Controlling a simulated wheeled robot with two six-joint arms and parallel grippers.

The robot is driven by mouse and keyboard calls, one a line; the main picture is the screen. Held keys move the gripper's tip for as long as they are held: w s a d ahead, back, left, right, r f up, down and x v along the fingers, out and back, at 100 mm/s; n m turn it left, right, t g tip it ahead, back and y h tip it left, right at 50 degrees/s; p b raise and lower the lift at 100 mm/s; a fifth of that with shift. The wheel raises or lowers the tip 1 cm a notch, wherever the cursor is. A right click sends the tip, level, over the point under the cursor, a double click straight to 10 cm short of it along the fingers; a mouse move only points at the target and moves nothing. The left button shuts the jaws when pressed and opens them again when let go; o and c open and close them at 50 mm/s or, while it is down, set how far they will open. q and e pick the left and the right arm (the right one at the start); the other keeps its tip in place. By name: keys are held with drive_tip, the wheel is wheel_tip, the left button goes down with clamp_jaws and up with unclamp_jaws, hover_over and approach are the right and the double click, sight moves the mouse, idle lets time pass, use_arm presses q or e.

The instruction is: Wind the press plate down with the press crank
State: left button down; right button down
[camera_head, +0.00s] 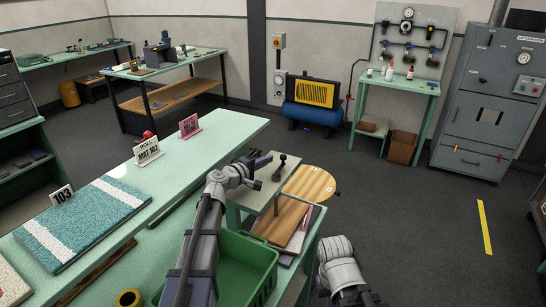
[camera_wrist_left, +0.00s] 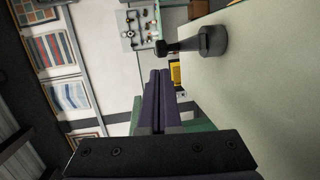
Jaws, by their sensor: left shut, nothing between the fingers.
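The press crank (camera_head: 280,168) is a small dark handle with a knob, standing on a pale green plate (camera_head: 256,192) that looks like the top of the press. The crank also shows in the left wrist view (camera_wrist_left: 208,41), its knob pointing left toward my fingers. My left gripper (camera_head: 265,158) is shut and empty, just left of the crank in the head view. Its dark purple fingers (camera_wrist_left: 158,80) are together and appear apart from the crank. A wooden board (camera_head: 282,220) lies below the plate; I cannot tell which part is the press plate. My right gripper is out of view.
A green crate (camera_head: 262,262) stands below my left arm. A long green table (camera_head: 215,140) with a teal mat (camera_head: 85,222) and sign cards runs along the left. Open floor lies to the right.

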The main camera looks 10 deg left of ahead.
sight(280, 168)
use_arm(q)
drive_tip(key=v, duration=0.3)
drive_tip(key=s+a+t+y+b, duration=0.1)
drive_tip(key=s, duration=0.1)
drive_tip(key=s+a+t+y+b, duration=0.1)
drive_tip(key=s+a, duration=0.1)
drive_tip(key=shift+s+a+f+n+y+b, duration=0.2)
drive_tip(key=shift+s+a+n+y+b, duration=0.05)
drive_tip(key=shift+a+n+y+b, duration=0.05)
drive_tip(key=shift+a+r, duration=0.1)
drive_tip(key=x, duration=1.1)
drive_tip(key=shift+r, duration=0.15)
drive_tip(key=shift+s+d+f+b, duration=0.1)
drive_tip(key=shift+s+d+b, duration=0.05)
drive_tip(key=shift+d, duration=0.45)
drive_tip(key=shift+s+d+f+b, duration=0.1)
drive_tip(key=shift+s+d+b, duration=0.1)
drive_tip(key=shift+d, duration=1.1)
drive_tip(key=shift+w+d+m+g+h, duration=0.1)
drive_tip(key=shift+m+g+h, duration=0.05)
drive_tip(key=shift+m+h, duration=0.4)
drive_tip(key=shift+w+d+m+g+h, duration=0.15)
drive_tip(key=shift+m+h, duration=0.2)
drive_tip(key=shift+h, duration=0.3)
